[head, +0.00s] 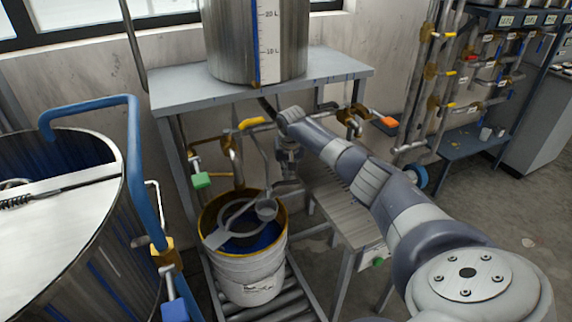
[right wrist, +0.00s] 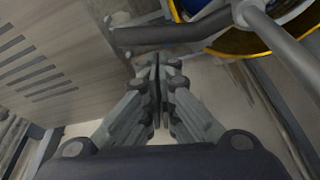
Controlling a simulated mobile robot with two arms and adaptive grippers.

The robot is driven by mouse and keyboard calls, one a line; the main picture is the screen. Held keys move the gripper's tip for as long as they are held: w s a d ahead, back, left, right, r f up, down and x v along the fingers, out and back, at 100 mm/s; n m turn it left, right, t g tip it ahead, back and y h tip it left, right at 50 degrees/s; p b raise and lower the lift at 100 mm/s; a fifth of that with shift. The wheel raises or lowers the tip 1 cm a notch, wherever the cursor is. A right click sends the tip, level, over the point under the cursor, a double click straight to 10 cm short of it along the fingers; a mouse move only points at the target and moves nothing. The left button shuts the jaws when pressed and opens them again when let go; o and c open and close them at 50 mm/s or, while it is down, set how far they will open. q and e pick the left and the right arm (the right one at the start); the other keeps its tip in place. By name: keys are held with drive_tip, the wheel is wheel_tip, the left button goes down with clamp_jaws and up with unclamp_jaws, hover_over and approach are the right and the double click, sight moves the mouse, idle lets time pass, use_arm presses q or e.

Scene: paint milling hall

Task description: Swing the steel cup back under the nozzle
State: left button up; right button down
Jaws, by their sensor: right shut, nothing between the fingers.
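The small steel cup (head: 266,210) is over the right part of the open bucket (head: 250,278), which holds dark blue paint. A thin hanger rod runs up from near the cup. A brass-coloured outlet pipe (head: 237,163) comes down behind the bucket; I cannot make out the nozzle's tip. My right gripper (head: 288,172) points down just above and right of the cup. In the right wrist view its fingers (right wrist: 157,66) are shut and empty, beside a grey bar (right wrist: 165,34) and the bucket's yellow rim (right wrist: 238,50). My left gripper is out of view.
A large steel tank (head: 257,40) stands on a grey table (head: 340,67) above the bucket. A mixing vat (head: 60,235) with a blue pipe is at left. A slatted bench (head: 345,215) stands right of the bucket, close to my right arm. Rollers lie under the bucket.

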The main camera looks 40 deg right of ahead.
drive_tip(key=shift+s+a+r, duration=0.1)
drive_tip(key=shift+s+a, duration=0.2)
drive_tip(key=shift+s, duration=0.15)
